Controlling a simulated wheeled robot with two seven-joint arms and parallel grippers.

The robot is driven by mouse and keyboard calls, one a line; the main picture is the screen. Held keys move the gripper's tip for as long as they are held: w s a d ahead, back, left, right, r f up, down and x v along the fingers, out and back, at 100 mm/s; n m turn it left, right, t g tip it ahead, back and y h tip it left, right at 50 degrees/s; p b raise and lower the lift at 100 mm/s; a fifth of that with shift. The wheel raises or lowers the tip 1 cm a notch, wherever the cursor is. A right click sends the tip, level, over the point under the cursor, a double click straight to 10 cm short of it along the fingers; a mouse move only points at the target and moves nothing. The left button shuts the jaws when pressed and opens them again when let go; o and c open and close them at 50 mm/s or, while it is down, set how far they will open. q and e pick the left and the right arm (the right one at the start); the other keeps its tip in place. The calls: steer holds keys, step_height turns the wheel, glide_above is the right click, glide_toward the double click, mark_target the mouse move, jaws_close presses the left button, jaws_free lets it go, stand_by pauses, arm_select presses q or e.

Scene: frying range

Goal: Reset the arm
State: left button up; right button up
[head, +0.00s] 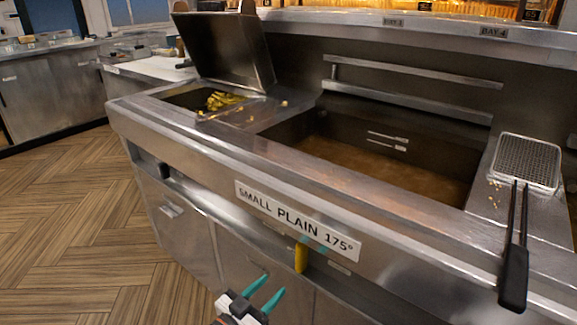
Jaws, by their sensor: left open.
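My left gripper (265,296) shows at the bottom of the head view, low in front of the fryer's front panel. Its two teal fingers are apart and nothing is between them. Most of my left arm is below the picture's edge. My right gripper is not in view.
The steel fryer range (180,129) fills the middle, with an oil vat (380,165) and a label (297,222) reading "SMALL PLAIN 175°". A wire basket (526,160) with a black handle (514,278) rests at right, the handle overhanging the front edge. Fries (221,100) lie in a bin under a raised lid (228,48). Floor is clear at left.

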arm_select(q)
steer(key=s+a+f+n+g+y, duration=0.1)
steer(key=s+a+f+g+y, duration=0.2)
steer(key=s+f, duration=0.35)
steer(key=s+a+f+n+g+y, duration=0.2)
steer(key=s+a+f+y, duration=0.15)
steer(key=f, duration=0.55)
steer(key=s+a+f+n+g+y, duration=0.1)
steer(key=s+a+f+g+y, duration=0.15)
steer(key=s+f, duration=0.4)
steer(key=s+a+f+g+p, duration=0.2)
steer(key=s+p, duration=0.3)
steer(key=s, duration=0.4)
steer(key=s+a+f+g+y+p, duration=0.1)
steer(key=s+a+f+g+p, duration=0.1)
steer(key=s+p, duration=0.4)
steer(key=s+a+f+g+p, duration=0.2)
steer(key=s+f+p, duration=0.4)
steer(key=s, duration=0.6)
steer(key=shift+s+a+n, duration=0.35)
steer(key=shift+a+n, duration=0.05)
steer(key=shift+a, duration=0.35)
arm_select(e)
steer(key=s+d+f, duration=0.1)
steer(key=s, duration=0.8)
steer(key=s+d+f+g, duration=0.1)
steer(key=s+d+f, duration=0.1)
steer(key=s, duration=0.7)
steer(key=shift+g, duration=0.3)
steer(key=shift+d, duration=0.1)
